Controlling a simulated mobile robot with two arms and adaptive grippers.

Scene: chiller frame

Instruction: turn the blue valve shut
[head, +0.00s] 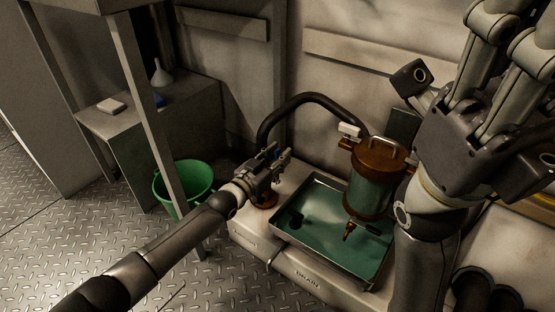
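My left gripper (272,160) reaches in from the left to the foot of the black hose, at the left end of the drain unit. A small blue part (285,155), likely the blue valve's handle, shows at its fingertips. The gripper hides most of the valve, and I cannot tell whether the fingers touch or grip it. An orange-brown round fitting (266,199) sits just below the gripper. My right gripper (500,85) is large and close at the upper right, away from the valve. Its fingers point up and are partly cut off by the frame.
A green-bottomed metal tray (313,183) lies right of my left gripper. A brown-capped cylinder (371,185) with a small tap stands over it. The black hose (300,98) arches behind. A green bucket (199,180) and a table leg (150,110) stand left.

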